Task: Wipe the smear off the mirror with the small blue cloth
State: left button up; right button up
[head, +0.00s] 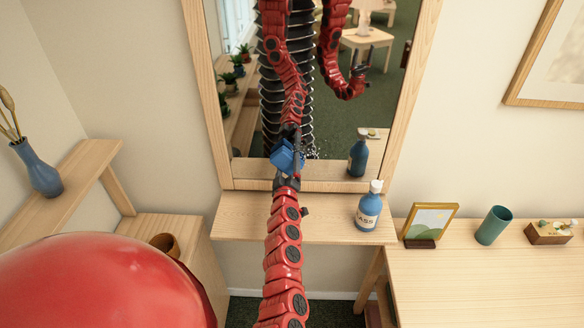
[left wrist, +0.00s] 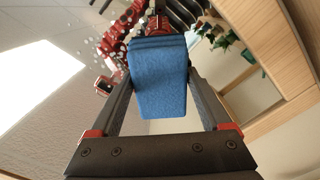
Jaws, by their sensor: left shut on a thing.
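The mirror (head: 350,115) stands upright in a light wooden frame behind a narrow shelf. My left gripper (head: 287,165) is at the lower part of the mirror, shut on the small blue cloth (head: 285,157). In the left wrist view the folded cloth (left wrist: 160,85) sits between the fingers of my left gripper (left wrist: 158,95). The smear (head: 313,153) shows as white specks just right of the cloth; pale spots of it (left wrist: 112,48) also show in the left wrist view. Whether the cloth touches the glass I cannot tell. My right gripper shows only as a reflection.
A picture frame (head: 430,225), green cup (head: 493,225) and small wooden box (head: 549,232) stand on the right table. A blue vase (head: 38,168) is at left.

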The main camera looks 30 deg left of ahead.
aim_at(292, 159)
pick_arm(q)
jog(key=shift+r+p, duration=1.1)
jog(key=shift+r, duration=0.4)
jog(key=shift+w+d+p, duration=0.3)
jog(key=shift+d+p, duration=0.05)
jog(key=shift+d, duration=0.15)
jog(key=shift+w+d+f+p, duration=0.1)
jog(key=shift+w+d+p, duration=0.15)
jog(key=shift+w+d, duration=0.25)
jog(key=shift+w+d+p, duration=0.25)
jog(key=shift+d, duration=0.45)
jog(key=shift+w+d+p, duration=0.35)
jog(key=shift+d+p, duration=0.1)
jog(key=shift+d, duration=0.15)
jog(key=shift+w+d+f+p, duration=0.1)
jog(key=shift+w+d+p, duration=0.45)
jog(key=shift+d, duration=0.4)
jog(key=shift+a, duration=0.15)
